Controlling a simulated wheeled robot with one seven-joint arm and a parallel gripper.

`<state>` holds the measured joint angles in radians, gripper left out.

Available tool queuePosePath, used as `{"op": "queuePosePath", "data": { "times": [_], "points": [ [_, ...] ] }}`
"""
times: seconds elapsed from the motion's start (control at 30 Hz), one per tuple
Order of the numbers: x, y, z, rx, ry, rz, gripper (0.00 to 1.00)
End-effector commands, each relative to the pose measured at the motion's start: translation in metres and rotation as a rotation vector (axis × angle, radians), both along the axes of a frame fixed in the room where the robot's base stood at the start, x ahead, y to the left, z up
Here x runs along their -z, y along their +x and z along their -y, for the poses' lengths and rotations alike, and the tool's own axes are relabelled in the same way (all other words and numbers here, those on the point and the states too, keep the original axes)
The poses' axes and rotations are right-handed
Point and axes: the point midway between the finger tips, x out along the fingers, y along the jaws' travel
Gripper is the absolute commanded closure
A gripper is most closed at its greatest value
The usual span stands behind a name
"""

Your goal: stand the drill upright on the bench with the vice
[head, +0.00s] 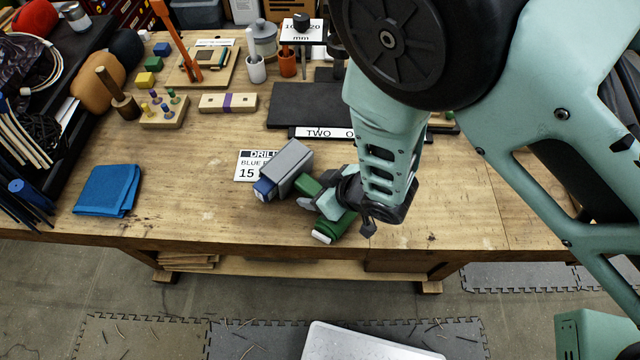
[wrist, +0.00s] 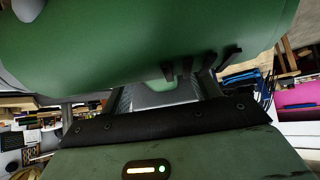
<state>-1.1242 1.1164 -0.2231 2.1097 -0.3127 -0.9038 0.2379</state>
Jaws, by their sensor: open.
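The drill lies on its side near the front of the wooden bench (head: 200,205). Its green body (head: 335,228) has a pale end, and a green handle part (head: 306,186) leads to a grey block (head: 288,165) with a blue end. My gripper (head: 322,203) is open and low at the drill, between body and grey block. In the wrist view the green body (wrist: 150,45) fills the top, close to the camera. The grey part (wrist: 165,95) shows between my fingers; contact is unclear. My arm covers part of the bench, and I cannot make out a vice.
A label reading DRILL (head: 246,165) lies beside the grey block. A blue cloth (head: 107,190) lies at left. A peg block (head: 164,111), a wooden bar (head: 228,103) and a dark flat block (head: 300,105) stand behind.

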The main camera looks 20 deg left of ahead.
Motion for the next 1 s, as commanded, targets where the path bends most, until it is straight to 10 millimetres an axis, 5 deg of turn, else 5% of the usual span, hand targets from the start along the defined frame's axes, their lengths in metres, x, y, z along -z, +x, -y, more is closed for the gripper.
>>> {"op": "queuePosePath", "data": {
  "times": [0.27,0.5,1.0],
  "points": [
    [0.003,0.001,-0.002,0.0,0.0,0.0,0.38],
    [0.002,0.001,-0.002,0.0,0.0,0.0,0.99],
    [-0.009,0.003,-0.004,0.001,0.009,0.004,1.0]
  ]
}}
